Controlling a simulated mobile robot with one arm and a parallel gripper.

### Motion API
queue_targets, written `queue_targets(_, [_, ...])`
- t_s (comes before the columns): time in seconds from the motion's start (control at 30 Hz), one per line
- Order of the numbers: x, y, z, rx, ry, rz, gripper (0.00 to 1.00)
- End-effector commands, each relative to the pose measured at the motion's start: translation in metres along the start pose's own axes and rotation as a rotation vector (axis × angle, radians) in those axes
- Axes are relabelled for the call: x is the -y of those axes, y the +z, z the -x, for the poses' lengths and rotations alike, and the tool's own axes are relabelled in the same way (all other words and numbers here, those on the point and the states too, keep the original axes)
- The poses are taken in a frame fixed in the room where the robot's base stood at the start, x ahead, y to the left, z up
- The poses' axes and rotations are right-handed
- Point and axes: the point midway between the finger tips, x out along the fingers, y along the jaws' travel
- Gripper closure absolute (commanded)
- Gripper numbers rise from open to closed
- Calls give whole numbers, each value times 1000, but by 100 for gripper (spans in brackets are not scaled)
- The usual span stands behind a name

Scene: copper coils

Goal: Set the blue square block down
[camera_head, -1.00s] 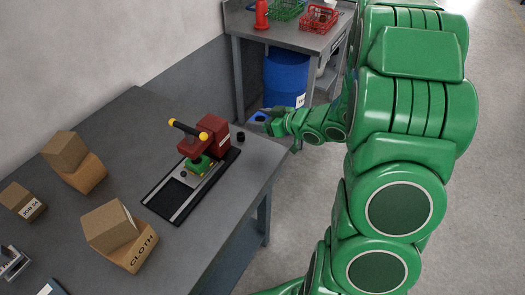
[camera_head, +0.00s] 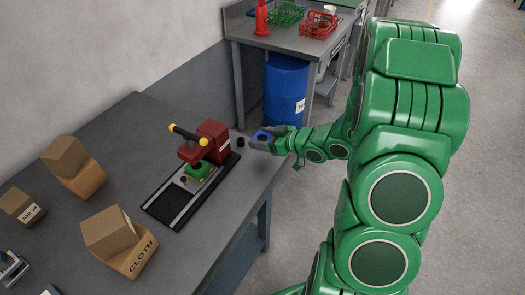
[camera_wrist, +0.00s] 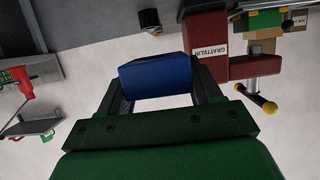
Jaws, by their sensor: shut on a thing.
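The blue square block (camera_wrist: 156,76) is held between the two fingers of my gripper (camera_wrist: 158,92) in the wrist view. I cannot tell whether the block touches the table top.
A dark red machine (camera_head: 212,141) with a yellow-tipped lever stands on a black base beside my gripper. A small black cylinder (camera_head: 240,142) stands between them. Cardboard boxes (camera_head: 126,240) sit further left. A blue barrel (camera_head: 285,88) stands behind.

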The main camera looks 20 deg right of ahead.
Motion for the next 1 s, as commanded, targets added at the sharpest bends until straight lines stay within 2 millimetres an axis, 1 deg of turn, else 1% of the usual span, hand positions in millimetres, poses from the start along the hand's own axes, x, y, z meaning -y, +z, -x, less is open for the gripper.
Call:
queue_targets(0.03, [0,5,-2,-1,0,-2,76])
queue_targets(0.13, [0,11,-4,-1,0,0,76])
queue_targets(0.47, [0,21,-8,-2,0,0,76])
queue_targets(0.83, [0,50,-18,0,0,1,76])
queue_targets(1.0, [-1,54,-20,-2,2,2,76])
